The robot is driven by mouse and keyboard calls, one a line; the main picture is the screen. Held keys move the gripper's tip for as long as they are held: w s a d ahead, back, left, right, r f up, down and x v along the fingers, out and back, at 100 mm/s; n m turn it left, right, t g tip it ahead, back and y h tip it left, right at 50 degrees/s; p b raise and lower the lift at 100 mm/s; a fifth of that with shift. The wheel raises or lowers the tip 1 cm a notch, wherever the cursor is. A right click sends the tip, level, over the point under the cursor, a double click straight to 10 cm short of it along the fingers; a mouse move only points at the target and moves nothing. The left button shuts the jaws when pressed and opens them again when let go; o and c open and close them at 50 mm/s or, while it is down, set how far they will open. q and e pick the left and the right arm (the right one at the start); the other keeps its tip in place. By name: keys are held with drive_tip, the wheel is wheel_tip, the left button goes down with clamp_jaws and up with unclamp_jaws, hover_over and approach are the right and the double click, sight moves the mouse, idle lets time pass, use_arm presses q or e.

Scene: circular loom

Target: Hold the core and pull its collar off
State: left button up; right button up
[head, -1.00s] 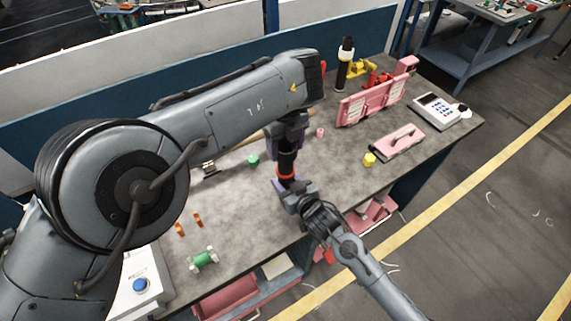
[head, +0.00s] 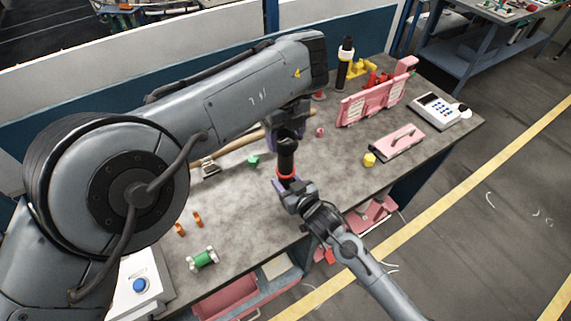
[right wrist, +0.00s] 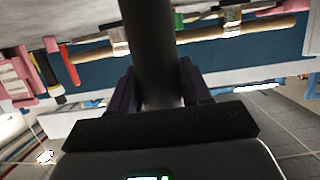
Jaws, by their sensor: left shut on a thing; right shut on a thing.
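The core (head: 286,161) is a dark upright cylinder with a red band (head: 286,176) low on it, between my two grippers. My right gripper (head: 290,185) is shut on its lower part; in the right wrist view the dark core (right wrist: 152,50) stands between the two fingers. My left gripper (head: 286,138) comes from above and is shut around the dark collar (head: 287,143) at the upper end. Collar and core are both dark, so I cannot tell where one ends or whether they are apart.
A green spool (head: 203,259), two orange pieces (head: 188,224), a green piece (head: 253,161) and a yellow piece (head: 369,160) lie on the grey bench (head: 235,215). A pink rack (head: 370,102), a pink-handled block (head: 397,144) and a keypad box (head: 441,110) stand right.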

drive_tip(key=o, duration=1.2)
